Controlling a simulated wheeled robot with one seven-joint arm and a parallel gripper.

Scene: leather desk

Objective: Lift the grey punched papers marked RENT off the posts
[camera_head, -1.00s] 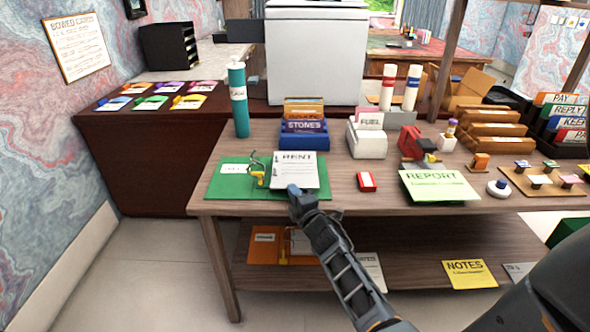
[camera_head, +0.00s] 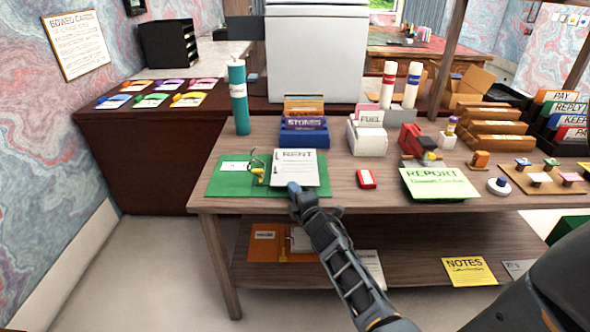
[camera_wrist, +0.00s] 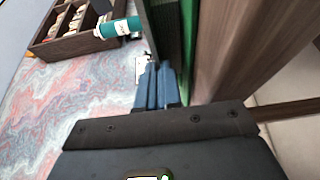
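The grey-white papers marked RENT (camera_head: 296,170) lie over the right part of a green lever-arch folder (camera_head: 225,185), with dark marks along their left edge. The metal posts (camera_head: 256,163) with a yellow lever stand just left of the papers; whether they pass through the holes is too small to tell. My gripper (camera_head: 293,188) is at the papers' front edge. In the wrist view its blue fingers (camera_wrist: 158,86) are close together, apparently shut on that edge, with the green folder (camera_wrist: 189,35) beside them. The fingers hide the pinched part.
A teal bottle (camera_head: 239,98) and a blue STONES box (camera_head: 304,132) stand behind the folder. A red block (camera_head: 366,179) lies to its right, then a green REPORT sheet (camera_head: 438,184). A white FUEL holder (camera_head: 367,139) stands further back. The table's front edge (camera_head: 390,207) is close below my gripper.

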